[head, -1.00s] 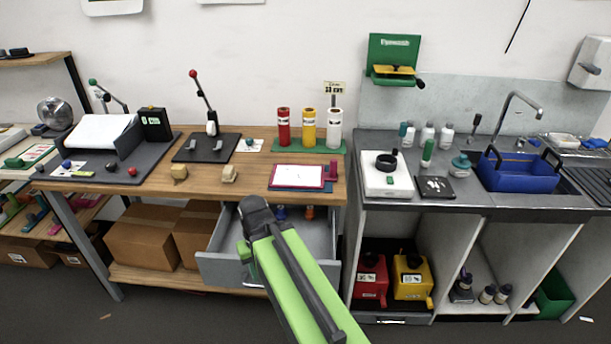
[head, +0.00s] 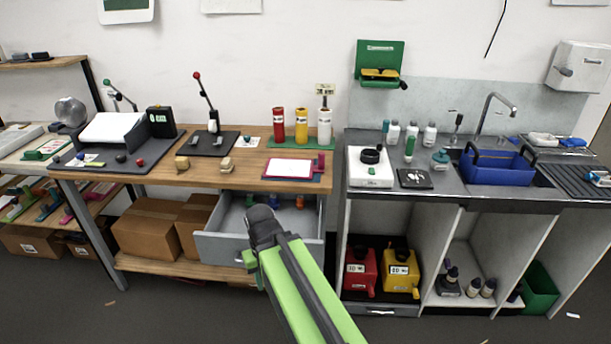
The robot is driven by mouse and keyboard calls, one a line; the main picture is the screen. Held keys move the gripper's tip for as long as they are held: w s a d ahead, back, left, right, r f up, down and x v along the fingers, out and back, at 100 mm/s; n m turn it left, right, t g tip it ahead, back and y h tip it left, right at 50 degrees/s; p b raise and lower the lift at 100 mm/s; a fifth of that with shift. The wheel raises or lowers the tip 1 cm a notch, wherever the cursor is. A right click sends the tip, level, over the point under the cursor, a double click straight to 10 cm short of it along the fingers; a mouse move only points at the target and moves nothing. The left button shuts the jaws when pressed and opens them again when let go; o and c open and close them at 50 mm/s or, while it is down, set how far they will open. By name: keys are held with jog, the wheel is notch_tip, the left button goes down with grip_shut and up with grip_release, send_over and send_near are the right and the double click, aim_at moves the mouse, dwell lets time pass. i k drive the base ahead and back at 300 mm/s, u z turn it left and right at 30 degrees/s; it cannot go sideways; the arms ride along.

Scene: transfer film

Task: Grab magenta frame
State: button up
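The magenta frame (head: 319,161) lies flat near the front right of the wooden table. It has a white middle and a magenta block at its right end, and a dark blue board (head: 300,180) shows under its front edge. My gripper (head: 261,214) is at the end of my green arm, in front of the open drawer and lower in the picture than the frame. It is apart from the frame. Its fingers are seen from behind and are too dark to show whether they are open or shut.
An open grey drawer (head: 222,247) juts out below the table (head: 240,178). Red, yellow and white cylinders stand on a green base (head: 285,142) behind the frame. A grey counter (head: 400,200) with a blue basin (head: 495,170) stands to the right, across a narrow gap.

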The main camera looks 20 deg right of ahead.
aim_at(276, 167)
jog(key=u, duration=0.95)
jog(key=i, duration=2)
jog(key=z, duration=1.55)
jog(key=k, duration=0.45)
jog(key=u, duration=0.25)
jog(key=i, duration=0.45)
